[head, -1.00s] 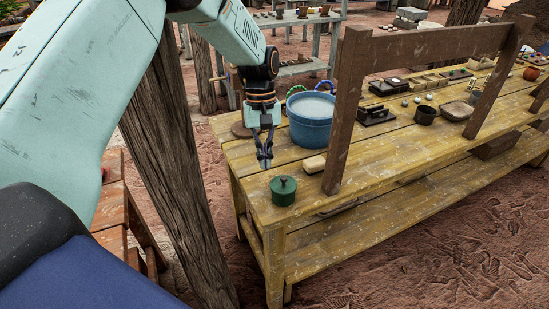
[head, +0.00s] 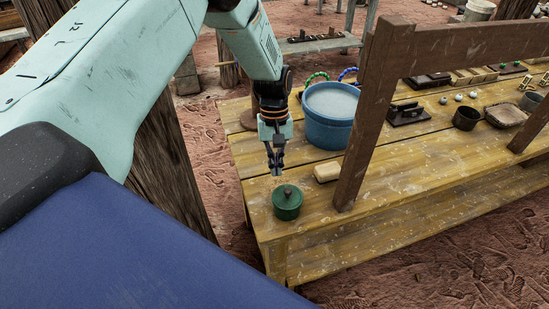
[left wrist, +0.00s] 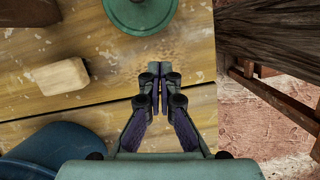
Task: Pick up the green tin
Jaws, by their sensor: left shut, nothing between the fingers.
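The green tin (head: 287,203), round with a lid and a small dark knob, stands upright near the front left corner of the yellow wooden table. It also shows in the left wrist view (left wrist: 140,12), cut off by the top edge. My left gripper (head: 277,172) is shut and empty. It points down above the table, just behind the tin and apart from it. In the left wrist view its closed fingertips (left wrist: 153,70) lie below the tin in the picture. My right gripper is not in view.
A pale block (head: 327,172) lies right of the tin. A blue bucket (head: 330,115) stands behind it. A brown wooden post (head: 365,130) rises from the table's front edge. A dark cup (head: 466,118) stands farther right. A thick wooden trunk (head: 165,150) is left of the table.

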